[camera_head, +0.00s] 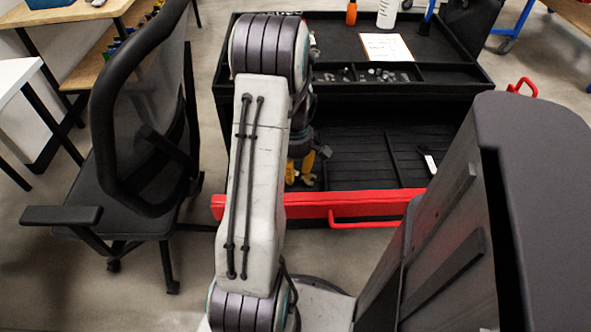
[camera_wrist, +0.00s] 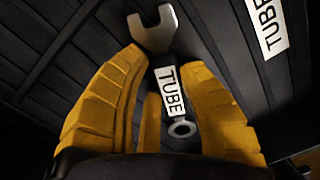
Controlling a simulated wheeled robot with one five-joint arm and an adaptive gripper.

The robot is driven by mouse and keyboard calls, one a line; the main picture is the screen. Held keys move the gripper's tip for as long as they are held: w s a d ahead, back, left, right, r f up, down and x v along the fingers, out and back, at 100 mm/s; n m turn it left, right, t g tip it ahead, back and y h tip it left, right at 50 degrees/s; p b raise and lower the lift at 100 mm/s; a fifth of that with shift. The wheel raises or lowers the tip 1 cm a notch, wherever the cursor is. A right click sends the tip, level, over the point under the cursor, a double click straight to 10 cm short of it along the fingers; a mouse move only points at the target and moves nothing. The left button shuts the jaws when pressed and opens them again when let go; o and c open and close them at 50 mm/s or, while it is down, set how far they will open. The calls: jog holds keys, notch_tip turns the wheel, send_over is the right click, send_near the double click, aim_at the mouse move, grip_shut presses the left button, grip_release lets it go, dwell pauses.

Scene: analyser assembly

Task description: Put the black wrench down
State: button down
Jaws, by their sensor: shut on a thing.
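The black wrench has a grey open jaw (camera_wrist: 155,30) at the top and a grey ring end (camera_wrist: 182,127) below in the wrist view. A white label reading TUBE (camera_wrist: 170,92) shows along its handle. My yellow gripper (camera_wrist: 164,62) is shut on the wrench, with its fingers on both sides of the handle. In the head view my gripper (camera_head: 301,168) is over the left part of the open black drawer (camera_head: 370,150), partly hidden by my arm. The wrench cannot be made out clearly there.
Another white TUBE label (camera_wrist: 268,22) lies to the right in the wrist view. The drawer has a red front (camera_head: 370,204) with a handle, and its middle looks clear. The cart top (camera_head: 450,45) holds a paper, bottles and small parts. A black chair (camera_head: 130,190) stands left.

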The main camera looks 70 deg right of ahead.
aim_at(295, 170)
jog(key=c, duration=0.8)
grip_release()
jog(key=shift+f, duration=0.1)
jog(key=shift+c, duration=0.2)
notch_tip(295, 170, up, 12)
jog(key=p, duration=0.3)
jog(key=shift+d+p, duration=0.2)
jog(key=shift+p, duration=0.1)
